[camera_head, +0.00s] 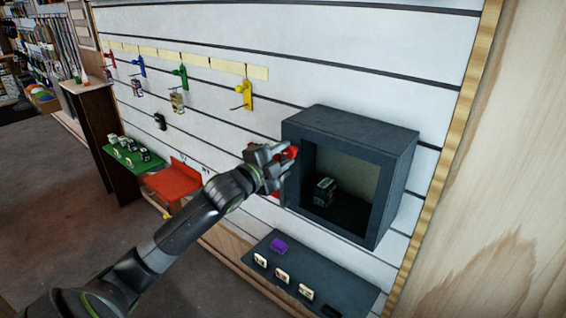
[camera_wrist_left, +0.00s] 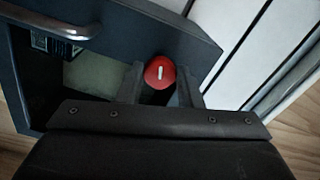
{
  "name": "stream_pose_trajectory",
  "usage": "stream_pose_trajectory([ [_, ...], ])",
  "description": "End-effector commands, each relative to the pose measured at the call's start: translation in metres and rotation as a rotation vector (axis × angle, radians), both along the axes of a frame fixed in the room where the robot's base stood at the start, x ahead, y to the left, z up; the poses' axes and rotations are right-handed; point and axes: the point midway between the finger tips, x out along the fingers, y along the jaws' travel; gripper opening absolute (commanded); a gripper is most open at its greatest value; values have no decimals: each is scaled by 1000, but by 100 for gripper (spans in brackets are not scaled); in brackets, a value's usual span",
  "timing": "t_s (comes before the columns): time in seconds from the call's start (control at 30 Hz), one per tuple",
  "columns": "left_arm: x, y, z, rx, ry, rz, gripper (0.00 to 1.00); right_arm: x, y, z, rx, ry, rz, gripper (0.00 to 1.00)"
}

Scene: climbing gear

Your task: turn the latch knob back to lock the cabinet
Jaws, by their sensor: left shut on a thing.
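The dark grey cabinet (camera_head: 400,160) is mounted on the white slatted wall, and a small dark boxed item (camera_head: 323,192) sits inside it. The red latch knob (camera_head: 292,152) is on the left side of the cabinet front, partly hidden by my left gripper (camera_head: 280,160). In the left wrist view the knob (camera_wrist_left: 160,72) shows a short white mark, upright in that picture. My left gripper's fingers (camera_wrist_left: 159,88) are on either side of the knob, shut on it. Whether the door is fully closed is hard to tell. My right gripper is not in view.
A bar handle (camera_wrist_left: 48,27) shows on the cabinet in the left wrist view. A dark shelf (camera_head: 345,287) below the cabinet holds a purple item (camera_head: 279,246) and several white tags. Coloured hooks, including a yellow one (camera_head: 245,95), a red shelf (camera_head: 175,183) and a green shelf (camera_head: 125,155) are to the left.

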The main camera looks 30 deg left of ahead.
Motion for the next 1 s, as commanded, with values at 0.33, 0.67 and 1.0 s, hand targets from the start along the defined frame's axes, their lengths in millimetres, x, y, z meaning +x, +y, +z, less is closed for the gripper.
stream_pose_trajectory([
  [0.33, 0, 0, -1, 226, -17, -1, 10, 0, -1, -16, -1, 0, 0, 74],
  [0.67, 0, 0, 0, 314, -23, 0, 10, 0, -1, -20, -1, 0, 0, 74],
  [1.0, 0, 0, 0, 323, -23, 0, 10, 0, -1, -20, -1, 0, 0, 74],
])
